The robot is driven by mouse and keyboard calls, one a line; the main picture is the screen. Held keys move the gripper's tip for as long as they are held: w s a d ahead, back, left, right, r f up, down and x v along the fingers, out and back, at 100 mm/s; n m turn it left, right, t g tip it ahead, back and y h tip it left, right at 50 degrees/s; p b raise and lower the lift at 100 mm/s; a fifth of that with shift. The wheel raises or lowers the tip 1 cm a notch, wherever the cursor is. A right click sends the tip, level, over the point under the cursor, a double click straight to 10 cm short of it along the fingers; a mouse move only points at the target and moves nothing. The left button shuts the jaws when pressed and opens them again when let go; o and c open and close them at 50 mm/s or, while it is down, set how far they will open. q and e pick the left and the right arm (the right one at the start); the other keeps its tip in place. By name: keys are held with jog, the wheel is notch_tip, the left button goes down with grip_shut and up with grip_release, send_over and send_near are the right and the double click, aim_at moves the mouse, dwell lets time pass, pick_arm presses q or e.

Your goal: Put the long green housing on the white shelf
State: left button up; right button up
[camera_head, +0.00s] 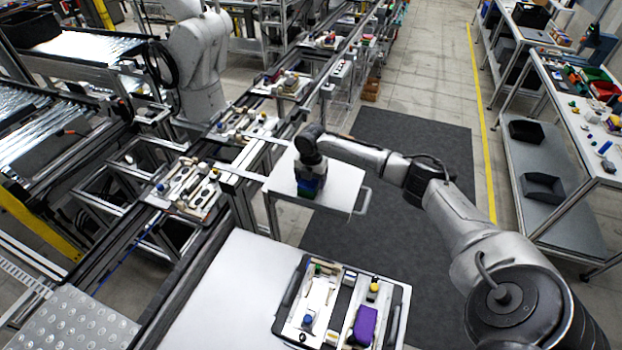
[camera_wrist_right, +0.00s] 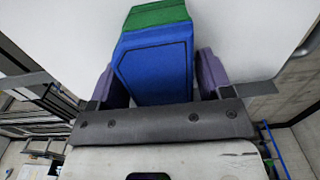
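The white shelf (camera_head: 338,187) is a flat white board at the middle of the head view. My right gripper (camera_head: 308,180) points down over its left part. Between its fingers is the housing (camera_head: 306,191), blue above and green at its lower end. In the right wrist view the housing's blue face (camera_wrist_right: 155,68) fills the space between the two purple-grey fingers, with the green end beyond. The fingers lie close along both sides and look shut on it. Whether the green end touches the shelf is hidden. My left gripper is not in view.
A tray (camera_head: 283,318) with a purple block (camera_head: 365,325) and small parts stands on the white table at front. Another parts tray (camera_head: 212,203) sits on the rail left of the shelf. A workbench with bins stands at right. The shelf's right part is bare.

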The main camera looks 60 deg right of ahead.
jog(key=shift+o, duration=0.8)
notch_tip(320, 180, up, 12)
jog(key=b, duration=0.1)
jog(key=s+a+f+m+t, duration=0.15)
jog(key=s+a+f, duration=0.35)
jog(key=a+f, duration=0.65)
jog(key=s+a+f+m+g, duration=0.1)
jog(key=s+a+f+m, duration=0.3)
jog(key=a+f, duration=0.8)
jog(key=s+a+r+m+t, duration=0.1)
jog(key=s+a+r+m, duration=0.1)
jog(key=s+a+m, duration=0.4)
jog(key=s+a+r+m+t, duration=0.2)
jog(key=s+a+m, duration=0.4)
jog(key=s, duration=0.7)
jog(key=shift+r+m, duration=0.35)
jog(key=shift+r, duration=0.05)
